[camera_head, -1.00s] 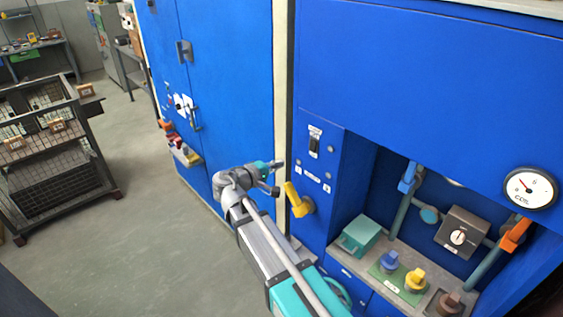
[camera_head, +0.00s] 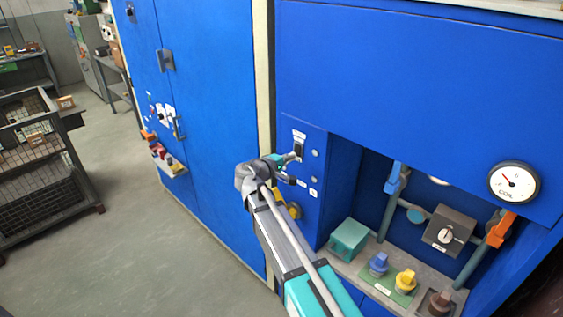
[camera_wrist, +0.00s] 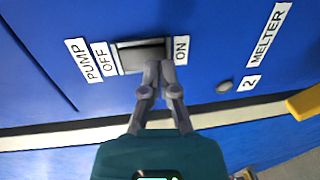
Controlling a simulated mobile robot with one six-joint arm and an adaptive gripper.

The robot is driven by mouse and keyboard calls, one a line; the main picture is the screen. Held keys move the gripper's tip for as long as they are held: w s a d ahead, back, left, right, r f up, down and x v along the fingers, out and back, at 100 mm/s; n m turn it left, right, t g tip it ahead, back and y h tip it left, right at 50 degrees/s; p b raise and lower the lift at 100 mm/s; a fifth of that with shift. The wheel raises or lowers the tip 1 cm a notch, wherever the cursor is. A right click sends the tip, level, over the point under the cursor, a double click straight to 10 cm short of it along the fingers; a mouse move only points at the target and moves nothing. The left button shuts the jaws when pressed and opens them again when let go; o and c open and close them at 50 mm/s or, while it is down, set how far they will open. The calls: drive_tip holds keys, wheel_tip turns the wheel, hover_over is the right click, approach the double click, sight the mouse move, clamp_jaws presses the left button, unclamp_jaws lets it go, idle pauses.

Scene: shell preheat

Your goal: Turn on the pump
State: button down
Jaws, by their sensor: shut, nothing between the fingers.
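The pump switch (camera_wrist: 138,58) is a dark rocker in a light frame on the blue panel, between the OFF label (camera_wrist: 103,60) and the ON label (camera_wrist: 181,50). A PUMP label (camera_wrist: 83,60) is beside OFF. My gripper (camera_wrist: 160,66) is shut and empty, its fingertips over the switch's edge nearer the ON label. Whether they touch it I cannot tell. In the head view the switch (camera_head: 299,147) is at the panel's upper part, with my gripper (camera_head: 295,156) right at its lower end. The rocker's tilt is not clear.
A MELTER label (camera_wrist: 269,35) and a round button (camera_wrist: 223,87) are to the right in the wrist view. A yellow handle (camera_head: 294,210) is partly behind my arm. The recess at right holds a teal box (camera_head: 349,239) and several knobs. Open floor lies left.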

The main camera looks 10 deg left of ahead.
drive_tip(key=shift+w+d, duration=0.2)
drive_tip(key=shift+w, duration=0.1)
drive_tip(key=shift+d, duration=0.1)
idle(0.5)
drive_tip(key=s+a+f+b, duration=0.1)
drive_tip(key=s+a+b, duration=0.1)
drive_tip(key=s+a, duration=0.6)
drive_tip(key=s, duration=0.3)
drive_tip(key=shift+a+f, duration=0.3)
drive_tip(key=shift+f, duration=0.1)
drive_tip(key=shift+d, duration=0.1)
